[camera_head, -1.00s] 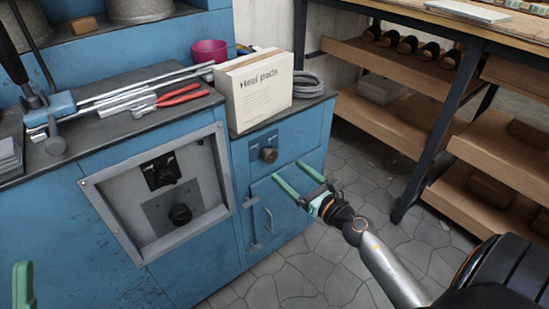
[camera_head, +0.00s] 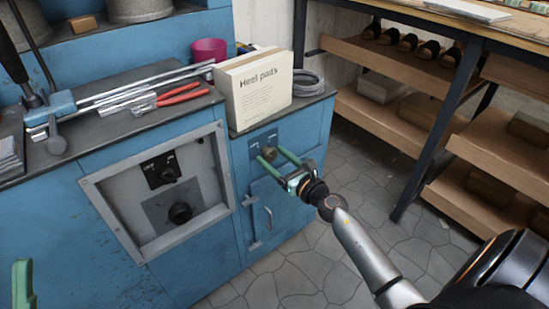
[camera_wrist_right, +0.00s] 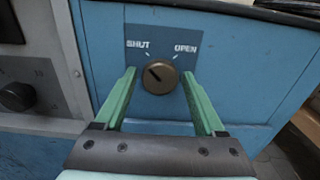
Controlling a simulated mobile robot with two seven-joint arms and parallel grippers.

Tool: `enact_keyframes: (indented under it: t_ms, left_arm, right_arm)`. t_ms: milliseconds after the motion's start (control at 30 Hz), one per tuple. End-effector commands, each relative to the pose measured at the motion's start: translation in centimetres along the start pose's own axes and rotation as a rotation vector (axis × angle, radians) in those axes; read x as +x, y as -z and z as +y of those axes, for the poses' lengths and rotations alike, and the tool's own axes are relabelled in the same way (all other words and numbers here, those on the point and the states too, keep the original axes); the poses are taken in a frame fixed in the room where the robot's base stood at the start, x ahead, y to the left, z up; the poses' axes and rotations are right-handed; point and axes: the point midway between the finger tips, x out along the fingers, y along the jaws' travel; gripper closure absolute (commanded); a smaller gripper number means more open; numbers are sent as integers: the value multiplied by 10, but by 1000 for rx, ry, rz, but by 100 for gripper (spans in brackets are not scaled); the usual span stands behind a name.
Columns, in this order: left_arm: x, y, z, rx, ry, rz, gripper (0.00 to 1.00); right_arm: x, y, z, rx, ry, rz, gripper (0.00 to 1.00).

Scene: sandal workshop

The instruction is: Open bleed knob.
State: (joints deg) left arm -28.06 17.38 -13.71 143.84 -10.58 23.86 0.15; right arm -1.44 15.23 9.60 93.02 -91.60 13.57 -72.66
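The bleed knob (camera_wrist_right: 160,77) is a round brass knob with a dark slot on a blue panel in the right wrist view. Labels SHUT and OPEN stand above it, and its slot slants toward SHUT. In the head view the knob (camera_head: 268,154) shows partly between the fingers. My right gripper (camera_wrist_right: 159,82) is open, with its green fingers on either side of the knob; I cannot tell whether they touch it. It also shows in the head view (camera_head: 271,156). Only a green finger of my left gripper (camera_head: 23,285) shows at the lower left edge.
A Heel pads box (camera_head: 254,90) stands on the counter above the knob. A recessed panel with dark knobs (camera_head: 180,213) is to the left. A door handle (camera_head: 268,218) is below. Red-handled pliers (camera_head: 180,94) lie on the counter. Shelves (camera_head: 400,120) stand at right.

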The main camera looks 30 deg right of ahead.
Motion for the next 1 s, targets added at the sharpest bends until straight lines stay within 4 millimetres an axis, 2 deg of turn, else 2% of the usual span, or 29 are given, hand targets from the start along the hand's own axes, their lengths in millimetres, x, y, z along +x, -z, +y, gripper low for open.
enact_keyframes:
  t_ms: [67,600,1000]
  left_arm:
    - [0,0,0,0,0,0,50]
    - [0,0,0,0,0,-2,50]
    - [3,3,-1,4,-1,0,50]
  right_arm:
    - [0,0,0,0,0,0,39]
    - [0,0,0,0,0,0,98]
    - [0,0,0,84,0,2,99]
